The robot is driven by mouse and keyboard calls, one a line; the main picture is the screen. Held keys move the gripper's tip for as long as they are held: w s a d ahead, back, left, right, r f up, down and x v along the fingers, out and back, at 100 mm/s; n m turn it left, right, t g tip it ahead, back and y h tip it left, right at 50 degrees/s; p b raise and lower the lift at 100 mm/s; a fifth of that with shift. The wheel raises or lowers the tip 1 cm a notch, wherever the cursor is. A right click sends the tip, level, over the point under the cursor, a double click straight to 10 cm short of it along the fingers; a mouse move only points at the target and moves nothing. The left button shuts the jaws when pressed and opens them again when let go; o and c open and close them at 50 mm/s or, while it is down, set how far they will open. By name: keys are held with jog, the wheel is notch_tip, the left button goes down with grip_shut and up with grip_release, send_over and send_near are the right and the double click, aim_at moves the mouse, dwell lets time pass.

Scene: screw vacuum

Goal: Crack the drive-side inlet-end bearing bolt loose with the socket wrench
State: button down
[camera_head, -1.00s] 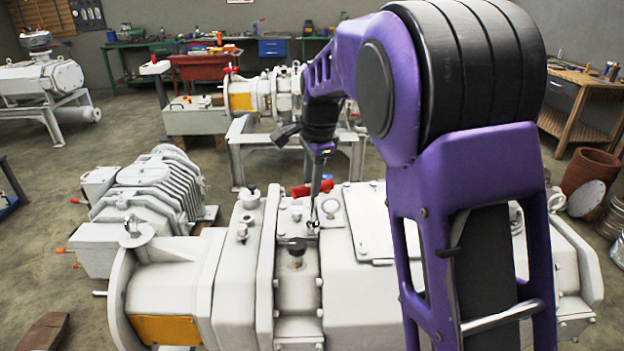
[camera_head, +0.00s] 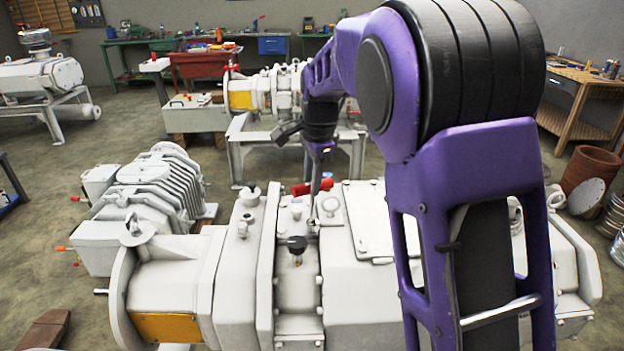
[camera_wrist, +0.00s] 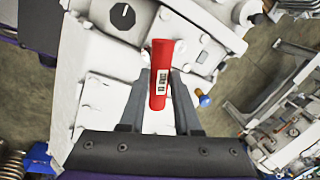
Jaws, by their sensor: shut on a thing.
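A red tool handle with a small label (camera_wrist: 162,75) stands between my gripper's fingers (camera_wrist: 161,80) in the wrist view. My gripper is shut on it. I take it for the socket wrench; its socket end is hidden. In the head view, my gripper (camera_head: 315,190) reaches down to the white vacuum pump (camera_head: 345,250), with bits of red (camera_head: 301,189) beside its fingers. The pump's white casing (camera_wrist: 105,55) lies beneath the gripper in the wrist view. I cannot make out the bearing bolt, or whether the wrench sits on one.
A black knob (camera_head: 296,245) stands up from the pump top, left of a raised cover plate (camera_head: 372,220). A ribbed grey machine (camera_head: 150,195) stands at the left. Another pump on a stand (camera_head: 265,95) is behind. Open floor lies to the left.

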jog(key=shift+f, duration=0.65)
dwell(0.6)
jog(key=shift+r, duration=0.1)
jog(key=shift+d+n, duration=0.1)
jog(key=shift+n, duration=0.8)
jog(key=n+y+p, duration=0.1)
jog(key=n+p, duration=0.1)
jog(key=n, duration=0.2)
jog(key=shift+d+r+n+g, duration=0.1)
jog(key=shift+n+g, duration=0.2)
jog(key=shift+g, duration=0.1)
jog(key=n+p, duration=0.2)
jog(key=n, duration=0.2)
jog(key=shift+w+d+g, duration=0.1)
jog(key=shift+g, duration=0.3)
jog(key=shift+n+p, duration=0.7)
jog(key=shift+n, duration=0.6)
